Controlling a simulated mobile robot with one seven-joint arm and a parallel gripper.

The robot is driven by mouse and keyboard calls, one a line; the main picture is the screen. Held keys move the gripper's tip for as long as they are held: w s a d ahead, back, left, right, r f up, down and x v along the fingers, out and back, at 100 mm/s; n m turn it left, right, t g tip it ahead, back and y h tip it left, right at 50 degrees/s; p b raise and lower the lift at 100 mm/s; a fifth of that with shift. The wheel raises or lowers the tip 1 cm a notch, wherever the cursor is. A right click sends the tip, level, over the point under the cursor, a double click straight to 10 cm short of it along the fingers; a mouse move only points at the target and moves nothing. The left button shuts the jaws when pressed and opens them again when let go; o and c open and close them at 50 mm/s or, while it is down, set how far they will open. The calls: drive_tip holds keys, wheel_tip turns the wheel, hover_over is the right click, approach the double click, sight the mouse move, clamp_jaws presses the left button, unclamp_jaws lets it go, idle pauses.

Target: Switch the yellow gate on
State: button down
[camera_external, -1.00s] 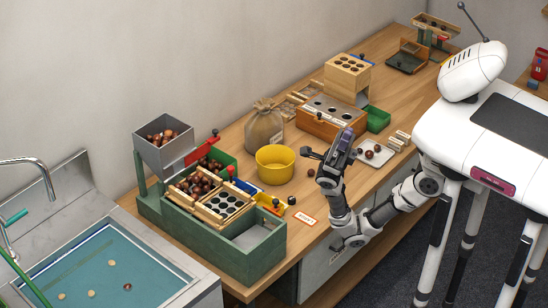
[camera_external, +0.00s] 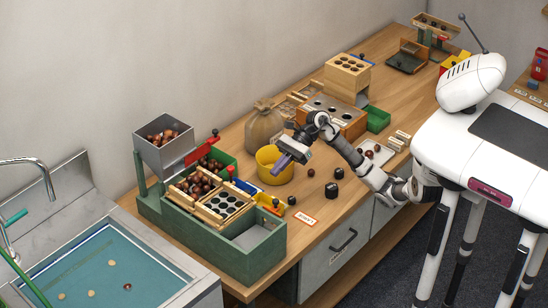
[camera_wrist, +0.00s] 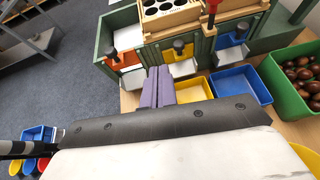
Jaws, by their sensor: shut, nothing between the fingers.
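The yellow gate (camera_wrist: 182,55) is a yellow plate with a black knob (camera_wrist: 179,46) on the front of the green sorting machine (camera_wrist: 104,40). A pale chute and a yellow tray (camera_wrist: 190,87) sit below it. In the external view, the green machine (camera_external: 262,256) stands at the table's left end. My gripper (camera_wrist: 158,72) has purple fingers that are shut and empty. In the wrist view its tips appear just left of and below the yellow gate; contact is not visible. In the external view my gripper (camera_external: 281,163) is above the yellow bowl (camera_external: 268,158), angled down-left.
An orange-red gate (camera_wrist: 124,49) is left of the yellow one, and a blue gate (camera_wrist: 229,41) right. A blue tray (camera_wrist: 240,85) and a green bin of chestnuts (camera_wrist: 294,72) lie right. Dark objects (camera_external: 332,190) stand on the table near a white tray.

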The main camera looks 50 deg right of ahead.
drive_tip(key=w+d+f+t+h, duration=0.1)
drive_tip(key=d+f, duration=0.2)
drive_tip(key=d, duration=0.2)
drive_tip(key=shift+w+f+m+h, duration=0.15)
drive_tip(key=shift+w+m+h, duration=0.25)
drive_tip(key=shift+a, duration=0.1)
drive_tip(key=w+a+f+p, duration=0.1)
drive_tip(key=a+p, duration=0.4)
drive_tip(key=a, duration=0.6)
drive_tip(key=shift+w+f, duration=0.4)
drive_tip(key=shift+f, duration=0.5)
